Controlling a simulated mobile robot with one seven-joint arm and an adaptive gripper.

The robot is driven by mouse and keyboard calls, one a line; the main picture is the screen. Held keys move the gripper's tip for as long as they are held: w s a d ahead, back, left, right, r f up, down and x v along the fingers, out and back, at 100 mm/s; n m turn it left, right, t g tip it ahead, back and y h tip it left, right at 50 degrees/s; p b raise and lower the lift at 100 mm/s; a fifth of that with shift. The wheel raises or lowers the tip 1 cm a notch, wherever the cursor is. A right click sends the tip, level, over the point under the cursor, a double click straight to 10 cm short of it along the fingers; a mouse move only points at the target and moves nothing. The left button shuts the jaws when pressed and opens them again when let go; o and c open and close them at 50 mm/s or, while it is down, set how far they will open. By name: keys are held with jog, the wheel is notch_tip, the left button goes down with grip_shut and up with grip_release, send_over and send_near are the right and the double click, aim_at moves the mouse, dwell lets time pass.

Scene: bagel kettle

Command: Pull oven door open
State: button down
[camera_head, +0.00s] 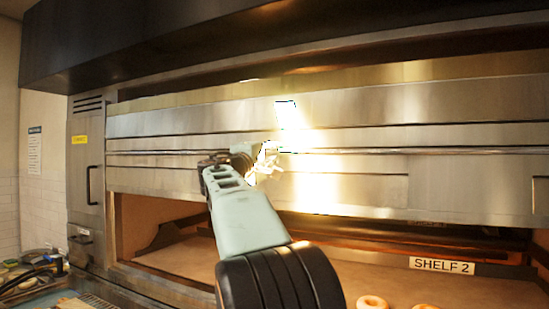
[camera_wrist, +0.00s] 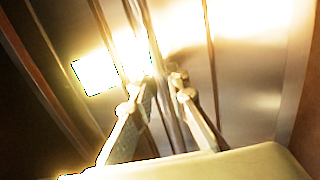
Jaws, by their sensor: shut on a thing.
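The oven door (camera_head: 370,187) is a wide brushed-steel panel across the front of the oven, with a long thin horizontal bar handle (camera_head: 440,151) along it. My gripper (camera_head: 268,160) is at the handle, near the middle of the panel. In the wrist view my gripper (camera_wrist: 165,85) has its two fingers on either side of the handle bar (camera_wrist: 168,110), shut on it. Strong glare washes out the metal around the fingertips, so the exact contact is hard to see. Below the panel an opening shows the oven inside.
A shelf labelled "SHELF 2" (camera_head: 441,266) lies below the panel, with bagels (camera_head: 373,302) at the lower right. A dark hood (camera_head: 200,40) overhangs the top. A counter with assorted items (camera_head: 30,275) stands at the lower left.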

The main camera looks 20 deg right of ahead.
jog(key=shift+r, duration=0.1)
dwell(0.3)
jog(key=c, duration=1.9)
grip_release()
jog(key=v, duration=1.2)
